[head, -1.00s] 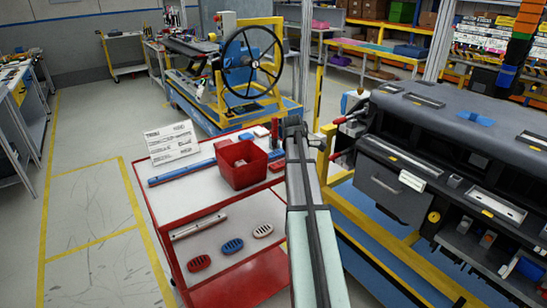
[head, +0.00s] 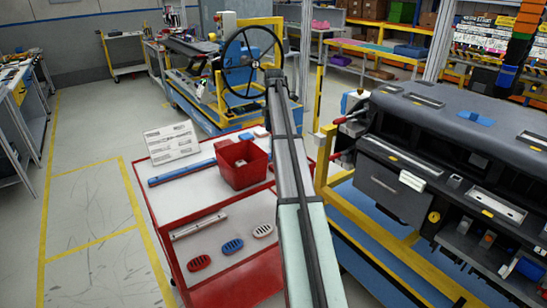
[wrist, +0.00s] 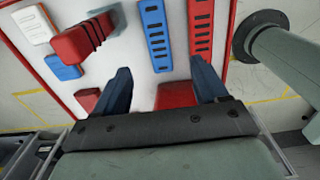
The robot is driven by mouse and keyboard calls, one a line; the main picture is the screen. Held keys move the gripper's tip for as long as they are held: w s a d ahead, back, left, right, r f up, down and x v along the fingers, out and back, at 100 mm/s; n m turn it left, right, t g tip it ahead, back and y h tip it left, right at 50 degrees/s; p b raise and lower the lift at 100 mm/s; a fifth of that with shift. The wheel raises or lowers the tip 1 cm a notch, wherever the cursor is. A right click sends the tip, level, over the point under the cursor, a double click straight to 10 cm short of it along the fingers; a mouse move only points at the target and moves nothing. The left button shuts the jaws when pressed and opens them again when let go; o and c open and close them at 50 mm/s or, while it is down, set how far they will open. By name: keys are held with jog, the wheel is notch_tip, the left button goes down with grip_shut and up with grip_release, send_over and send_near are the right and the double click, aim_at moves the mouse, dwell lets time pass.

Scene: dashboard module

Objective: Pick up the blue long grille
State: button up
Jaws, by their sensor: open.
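The blue long grille (wrist: 157,35) is a slotted blue bar lying on the white cart top in the wrist view. Its near end lies between my fingertips in the picture, with no contact visible. My gripper (wrist: 163,75) is open and empty, one dark blue finger on each side. A red long slotted grille (wrist: 201,30) lies just to the right, roughly parallel. In the head view a long blue bar (head: 180,173) lies left of the red bin; I cannot tell whether it is the same piece. The gripper's fingers cannot be made out there.
The red cart (head: 165,225) has a red bin (head: 241,165) and a white card (head: 170,140) on top. In the wrist view a striped red block (wrist: 80,38), a white slotted piece (wrist: 35,25) and a small blue piece (wrist: 63,67) lie left. A dashboard (head: 440,140) stands right.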

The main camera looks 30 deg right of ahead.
notch_tip(320, 180, down, 11)
jog(key=shift+w+r, duration=0.1)
jog(key=shift+w, duration=0.05)
jog(key=c, duration=1.2)
jog(key=shift+o, duration=0.2)
jog(key=shift+r, duration=0.1)
notch_tip(320, 180, up, 9)
jog(key=s+d+r+m, duration=0.3)
jog(key=d+r+m, duration=0.15)
jog(key=d, duration=0.35)
jog(key=s+d+r+m, duration=0.3)
jog(key=s+d+r, duration=0.15)
jog(key=d, duration=0.35)
jog(key=s+d+r+m, duration=0.3)
jog(key=s+d+r, duration=0.2)
jog(key=s+d, duration=0.4)
jog(key=s+d+r+m, duration=0.4)
jog(key=s+d+r, duration=0.1)
jog(key=s+d, duration=0.4)
jog(key=s+d+r+m, duration=0.3)
jog(key=s+d+r, duration=0.3)
jog(key=s+d, duration=0.3)
jog(key=shift+d, duration=0.25)
jog(key=shift+r+m, duration=0.1)
jog(key=shift+m, duration=0.15)
